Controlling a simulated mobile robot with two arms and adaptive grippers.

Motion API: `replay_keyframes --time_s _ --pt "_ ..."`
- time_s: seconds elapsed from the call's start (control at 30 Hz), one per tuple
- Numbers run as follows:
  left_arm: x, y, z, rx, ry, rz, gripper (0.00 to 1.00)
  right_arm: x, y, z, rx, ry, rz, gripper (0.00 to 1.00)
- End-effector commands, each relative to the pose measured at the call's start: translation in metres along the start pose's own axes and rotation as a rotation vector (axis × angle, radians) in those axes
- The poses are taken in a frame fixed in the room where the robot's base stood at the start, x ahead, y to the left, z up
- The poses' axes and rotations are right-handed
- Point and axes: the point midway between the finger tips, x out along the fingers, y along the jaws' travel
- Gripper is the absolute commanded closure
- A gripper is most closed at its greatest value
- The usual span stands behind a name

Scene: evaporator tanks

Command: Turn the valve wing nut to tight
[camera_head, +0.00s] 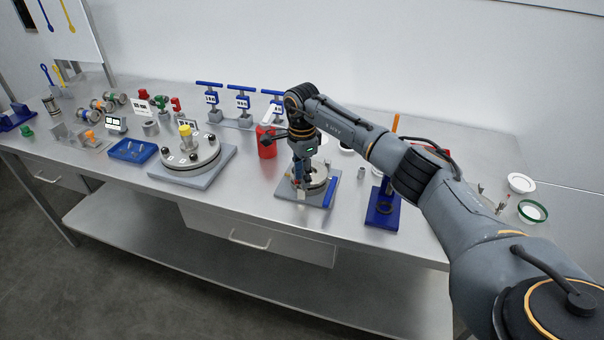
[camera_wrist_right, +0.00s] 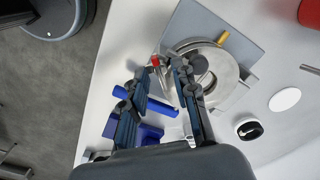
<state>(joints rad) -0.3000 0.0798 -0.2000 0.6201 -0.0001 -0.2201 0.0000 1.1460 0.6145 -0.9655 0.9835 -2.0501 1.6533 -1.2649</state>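My right gripper (camera_head: 302,188) is at the round metal clamp-ring fixture on a grey square plate (camera_head: 325,201), near the table's front edge. In the right wrist view the gripper (camera_wrist_right: 157,70) is open, with a clear gap between its fingers. A small red-tipped metal part (camera_wrist_right: 155,61), perhaps the valve wing nut, shows between the fingertips; contact cannot be told. The metal ring (camera_wrist_right: 222,64) lies just beyond the right finger, partly hidden by it. A blue bar (camera_wrist_right: 133,97) crosses behind the fingers. My left gripper is not in view.
A red canister (camera_head: 266,142) stands just behind the fixture. A blue stand (camera_head: 383,211) is to its right. A larger flanged tank lid (camera_head: 190,157) on a plate and a blue tray (camera_head: 132,151) are to the left. Blue-handled valves (camera_head: 239,103) stand at the back.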

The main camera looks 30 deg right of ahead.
Motion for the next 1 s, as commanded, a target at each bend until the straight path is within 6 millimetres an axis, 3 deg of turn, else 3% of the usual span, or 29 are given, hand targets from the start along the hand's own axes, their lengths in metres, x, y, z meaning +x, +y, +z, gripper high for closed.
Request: replay_keyframes --time_s 0.03,0.17,0.63,1.0 --pt "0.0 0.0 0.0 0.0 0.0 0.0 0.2 0.0 0.0 0.0 0.0 0.0 0.0 0.74" --pt "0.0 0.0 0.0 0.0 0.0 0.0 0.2 0.0 0.0 0.0 0.0 0.0 0.0 1.0" --pt "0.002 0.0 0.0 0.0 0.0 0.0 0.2 0.001 0.0 0.0 0.039 0.001 0.001 1.0" --pt "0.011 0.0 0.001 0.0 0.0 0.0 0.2 0.001 0.0 -0.001 0.289 0.001 0.002 1.0"
